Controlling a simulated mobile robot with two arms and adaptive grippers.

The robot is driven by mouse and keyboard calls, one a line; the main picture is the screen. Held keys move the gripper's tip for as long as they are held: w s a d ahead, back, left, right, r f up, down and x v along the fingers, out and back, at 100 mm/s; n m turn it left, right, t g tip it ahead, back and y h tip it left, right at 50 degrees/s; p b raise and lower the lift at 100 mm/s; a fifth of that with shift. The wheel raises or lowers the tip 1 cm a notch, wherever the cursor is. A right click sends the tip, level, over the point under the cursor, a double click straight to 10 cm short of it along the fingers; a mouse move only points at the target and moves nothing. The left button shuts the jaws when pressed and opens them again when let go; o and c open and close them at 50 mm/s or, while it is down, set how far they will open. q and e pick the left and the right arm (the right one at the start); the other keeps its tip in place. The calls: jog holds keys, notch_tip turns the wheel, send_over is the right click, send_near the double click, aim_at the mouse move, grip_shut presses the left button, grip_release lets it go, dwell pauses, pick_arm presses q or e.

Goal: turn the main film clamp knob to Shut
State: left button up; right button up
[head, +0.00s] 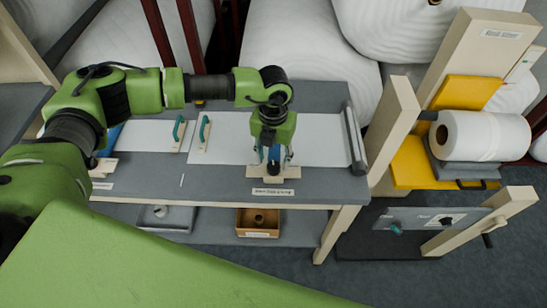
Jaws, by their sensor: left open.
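My left gripper (273,160) hangs pointing down over the front edge of the grey table, its fingers apart. Beneath and between the fingers is a small beige block (256,171) with a dark part that may be a knob; the gripper hides most of it. A white label (273,192) below the block is too small to read. On a grey panel (415,214) at the lower right sit a teal knob (396,229) and a black knob (447,219). I cannot tell which is the main film clamp knob, nor its setting. My right gripper is not in view.
White sheet (315,140) covers part of the grey table (220,185). Two teal-handled pieces (179,132) (204,131) lie on it. A beige post (395,130) and a white roll (485,135) on a yellow stand are to the right. A wooden box (258,222) sits on the lower shelf.

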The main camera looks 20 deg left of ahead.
aim_at(273, 165)
pick_arm(q)
jog(key=shift+f+p, duration=0.3)
jog(key=shift+f, duration=1.1)
jog(key=c, duration=1.1)
jog(key=shift+f+m+b, duration=0.1)
jog(key=shift+m+b, duration=0.3)
jog(key=shift+b, duration=0.3)
jog(key=m+b, duration=1.1)
jog(key=b, duration=0.5)
jog(key=shift+f+m, duration=0.1)
jog(key=shift+m, duration=0.2)
jog(key=shift+r+m+b, duration=0.15)
jog(key=shift+m+b, duration=0.6)
jog(key=shift+r+m+b, duration=0.15)
jog(key=shift+m+b, duration=0.55)
jog(key=shift+m, duration=0.05)
jog(key=o, duration=1.1)
